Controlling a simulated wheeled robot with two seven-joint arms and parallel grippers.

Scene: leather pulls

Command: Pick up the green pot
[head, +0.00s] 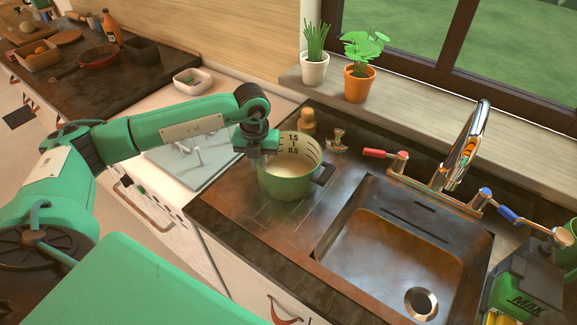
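The green pot (284,187) stands upright on the dark metal drainboard, left of the sink basin. It has a pale inside with measuring marks and a dark handle (323,174) on its right side. My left gripper (262,158) points down at the pot's left rim, very close to it or touching. The fingers are small and partly hidden against the rim, so I cannot tell whether they are open or shut on it. The pot's left handle does not show.
The sink basin (402,240) lies right of the pot, with a chrome faucet (465,150) and red and blue tap handles behind. A wooden shaker (308,122) stands close behind the pot. Two potted plants stand on the sill.

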